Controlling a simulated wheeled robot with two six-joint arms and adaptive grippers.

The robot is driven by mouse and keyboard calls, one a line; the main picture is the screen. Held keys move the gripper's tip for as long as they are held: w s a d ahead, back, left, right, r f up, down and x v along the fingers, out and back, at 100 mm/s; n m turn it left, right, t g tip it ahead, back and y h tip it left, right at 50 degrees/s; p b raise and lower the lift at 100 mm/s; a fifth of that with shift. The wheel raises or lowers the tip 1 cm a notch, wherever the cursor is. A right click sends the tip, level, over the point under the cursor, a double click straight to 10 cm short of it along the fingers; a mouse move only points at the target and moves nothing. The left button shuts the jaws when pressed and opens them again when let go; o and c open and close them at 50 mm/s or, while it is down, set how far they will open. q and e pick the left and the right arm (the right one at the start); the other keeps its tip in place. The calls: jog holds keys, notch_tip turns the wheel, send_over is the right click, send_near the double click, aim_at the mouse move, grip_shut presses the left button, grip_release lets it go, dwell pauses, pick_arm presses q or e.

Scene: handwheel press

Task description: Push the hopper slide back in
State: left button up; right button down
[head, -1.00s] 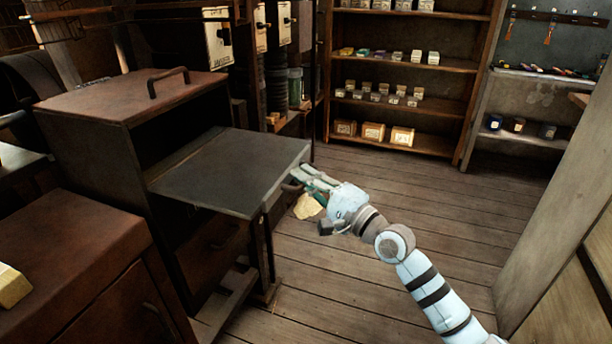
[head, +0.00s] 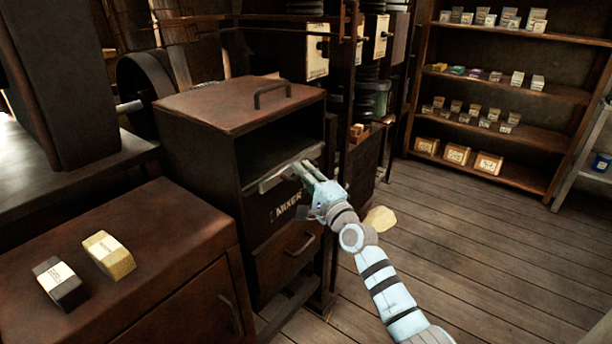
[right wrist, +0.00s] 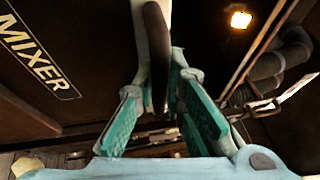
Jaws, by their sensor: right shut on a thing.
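The hopper slide (head: 272,179) is a flat grey tray in the dark metal mixer cabinet. In the head view only a narrow strip at its front edge shows, at the lower edge of the dark opening. My right gripper (head: 306,172) is at the right end of that edge, in front of the cabinet. In the right wrist view, my right gripper's teal-padded fingers (right wrist: 162,95) are shut around a dark curved handle (right wrist: 156,50). The gripper hides the handle in the head view. My left gripper is not in view.
Below the slide are a MIXER label (head: 287,207) and a drawer with a handle (head: 300,244). A low brown cabinet (head: 150,225) stands at the left, with a yellow block (head: 108,255) and a dark block (head: 60,284) on it.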

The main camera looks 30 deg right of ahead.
dwell(0.3)
jog(key=c, duration=2)
grip_release()
jog(key=o, duration=0.3)
jog(key=shift+w, duration=0.15)
jog(key=shift+o, duration=0.2)
jog(key=s+f, duration=0.2)
jog(key=s, duration=0.9)
jog(key=shift+s+d, duration=0.35)
jog(key=shift+s, duration=0.05)
